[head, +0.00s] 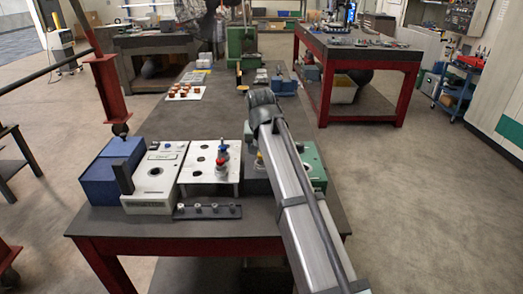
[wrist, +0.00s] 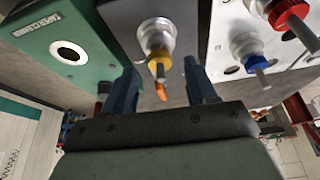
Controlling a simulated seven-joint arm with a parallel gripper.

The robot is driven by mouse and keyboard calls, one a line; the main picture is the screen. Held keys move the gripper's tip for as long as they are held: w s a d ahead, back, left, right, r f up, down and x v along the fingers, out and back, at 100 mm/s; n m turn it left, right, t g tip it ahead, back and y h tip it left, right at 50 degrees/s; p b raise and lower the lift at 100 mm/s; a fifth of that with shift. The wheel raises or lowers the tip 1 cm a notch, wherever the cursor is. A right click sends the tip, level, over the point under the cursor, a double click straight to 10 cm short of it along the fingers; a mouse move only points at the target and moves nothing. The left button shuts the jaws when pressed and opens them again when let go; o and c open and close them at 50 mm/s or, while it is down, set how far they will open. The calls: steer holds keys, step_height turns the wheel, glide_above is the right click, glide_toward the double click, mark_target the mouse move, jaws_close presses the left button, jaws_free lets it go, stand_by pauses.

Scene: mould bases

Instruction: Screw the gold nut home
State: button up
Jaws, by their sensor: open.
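The gold nut (wrist: 159,57) sits at a silver collar (wrist: 155,35) on the dark grey base (wrist: 120,15) in the wrist view. A thin grey stud end shows past the nut. My gripper (wrist: 163,88) is open, with one dark finger on each side of the nut's line. The fingertips appear short of the nut, and no contact shows. How far the nut is threaded cannot be told. In the head view, the dark grey base (head: 254,181) is partly hidden behind my arm, a bit of gold (head: 260,160) shows beside it, and my gripper is hidden.
A white base (head: 197,174) with a red nut (head: 220,164) and a blue nut (head: 223,149) stands left of the dark base. A green base (head: 313,163) stands right. A dark rack (head: 207,212) lies in front. A small orange thing (wrist: 161,92) shows between my fingers.

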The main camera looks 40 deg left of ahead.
steer(key=shift+w+a+f, duration=0.15)
steer(key=shift+f, duration=0.45)
jaws_close()
